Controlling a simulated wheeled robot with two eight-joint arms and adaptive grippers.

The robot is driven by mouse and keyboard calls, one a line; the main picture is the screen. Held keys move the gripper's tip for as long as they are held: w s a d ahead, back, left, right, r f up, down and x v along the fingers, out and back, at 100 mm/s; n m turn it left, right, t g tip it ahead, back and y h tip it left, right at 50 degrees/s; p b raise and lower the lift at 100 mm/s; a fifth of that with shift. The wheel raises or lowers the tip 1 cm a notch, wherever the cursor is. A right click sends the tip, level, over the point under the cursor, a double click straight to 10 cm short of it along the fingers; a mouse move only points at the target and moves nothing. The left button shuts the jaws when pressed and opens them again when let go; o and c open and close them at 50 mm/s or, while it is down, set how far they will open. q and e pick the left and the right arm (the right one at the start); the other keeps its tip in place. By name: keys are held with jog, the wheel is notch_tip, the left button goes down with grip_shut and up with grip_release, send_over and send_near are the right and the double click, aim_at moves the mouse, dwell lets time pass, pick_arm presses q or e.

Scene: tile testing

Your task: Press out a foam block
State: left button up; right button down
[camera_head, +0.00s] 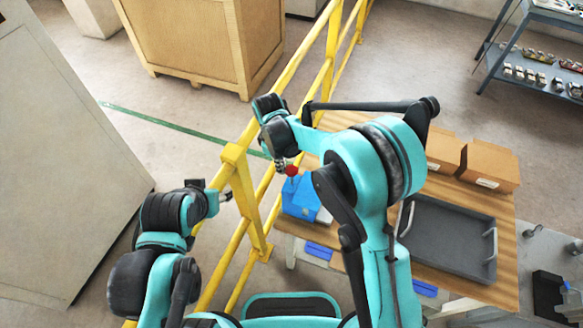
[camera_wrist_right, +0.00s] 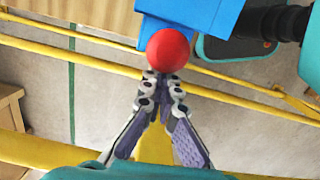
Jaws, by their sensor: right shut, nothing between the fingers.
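A blue press-like device (camera_head: 300,200) stands at the left end of the wooden table, with a red ball knob (camera_head: 291,170) at its top. My right gripper (camera_head: 283,164) is at the knob. In the right wrist view the fingertips (camera_wrist_right: 163,80) are shut together with nothing between them. They sit right at the edge of the red knob (camera_wrist_right: 167,50); I cannot tell whether they touch it. The blue body (camera_wrist_right: 190,14) lies beyond the knob. My left gripper (camera_head: 225,196) hangs by the yellow railing, away from the device, too small to read. I cannot make out a foam block.
A grey tray (camera_head: 450,236) and brown cardboard boxes (camera_head: 490,165) are on the wooden table (camera_head: 508,212). A yellow railing (camera_head: 243,190) runs close along its left side. A wooden crate (camera_head: 205,40) and a shelf of small parts (camera_head: 540,65) stand farther back.

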notch_tip(320, 180, up, 11)
jog(key=a, duration=0.1)
jog(key=shift+w, duration=0.15)
dwell(1.3)
jog(key=s+d+r+m+t+y+b, duration=0.1)
jog(key=s+d+r+m+t+b, duration=0.1)
jog(key=s+d+m, duration=0.35)
jog(key=s+d+r+m+t+b, duration=0.1)
jog(key=s+d+m+t, duration=0.15)
jog(key=d, duration=0.55)
jog(key=s+d+f+m+t+b, duration=0.2)
jog(key=s+d+f+m, duration=0.3)
jog(key=s, duration=0.4)
jog(key=d+m+t, duration=0.1)
jog(key=d, duration=0.1)
jog(key=shift+s+d+b, duration=0.3)
jog(key=shift+s+b, duration=0.05)
jog(key=shift+s, duration=0.05)
